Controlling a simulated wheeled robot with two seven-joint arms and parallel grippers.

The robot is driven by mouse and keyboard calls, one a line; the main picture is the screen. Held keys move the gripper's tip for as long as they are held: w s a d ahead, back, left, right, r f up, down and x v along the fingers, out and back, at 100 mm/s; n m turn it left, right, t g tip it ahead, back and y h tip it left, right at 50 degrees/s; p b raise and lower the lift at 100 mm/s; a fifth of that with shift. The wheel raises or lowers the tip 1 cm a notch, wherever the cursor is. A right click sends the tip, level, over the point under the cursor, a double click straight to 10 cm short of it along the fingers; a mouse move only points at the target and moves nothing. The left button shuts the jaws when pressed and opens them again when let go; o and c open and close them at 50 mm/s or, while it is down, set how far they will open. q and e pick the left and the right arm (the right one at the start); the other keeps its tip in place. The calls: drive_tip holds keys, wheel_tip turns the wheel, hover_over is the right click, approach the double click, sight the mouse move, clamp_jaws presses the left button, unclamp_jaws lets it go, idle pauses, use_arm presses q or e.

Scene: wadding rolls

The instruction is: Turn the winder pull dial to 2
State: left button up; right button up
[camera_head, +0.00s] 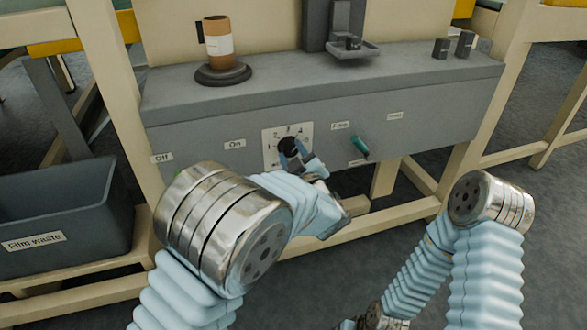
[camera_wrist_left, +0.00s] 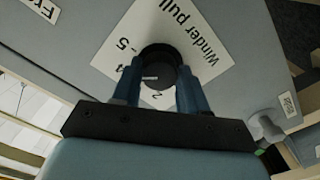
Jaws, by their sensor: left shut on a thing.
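The winder pull dial (camera_head: 287,146) is a dark round knob on a white numbered plate (camera_head: 269,152) on the grey panel front. In the left wrist view the dial (camera_wrist_left: 160,64) shows a white pointer line. The line points left in that picture, to the part of the scale just below the 4; the mark there is partly covered by a finger. A 2 shows below the dial, between the fingers. My left gripper (camera_head: 291,154) is shut on the dial, with one blue finger on each side in the left wrist view (camera_wrist_left: 158,78).
On the ledge (camera_head: 290,80) stand a brown roll (camera_head: 217,36) on a dark base, a grey tray bracket (camera_head: 353,50) and small dark blocks (camera_head: 464,44). A film waste bin (camera_head: 60,225) is at left.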

use_arm(q)
drive_tip(key=n+b, duration=0.2)
drive_tip(key=b, duration=0.1)
drive_tip(key=n+b, duration=0.6)
drive_tip(key=b, duration=0.1)
drive_tip(key=shift+f, duration=0.25)
drive_tip(key=n+b, duration=0.1)
drive_tip(key=n, duration=0.2)
drive_tip(key=shift+r, duration=0.2)
drive_tip(key=n, duration=0.5)
drive_tip(key=shift+r+n, duration=0.1)
drive_tip(key=shift+n, duration=0.3)
drive_tip(key=o, duration=1.1)
drive_tip(key=shift+c, duration=0.2)
drive_tip(key=shift+s+d+r, duration=0.1)
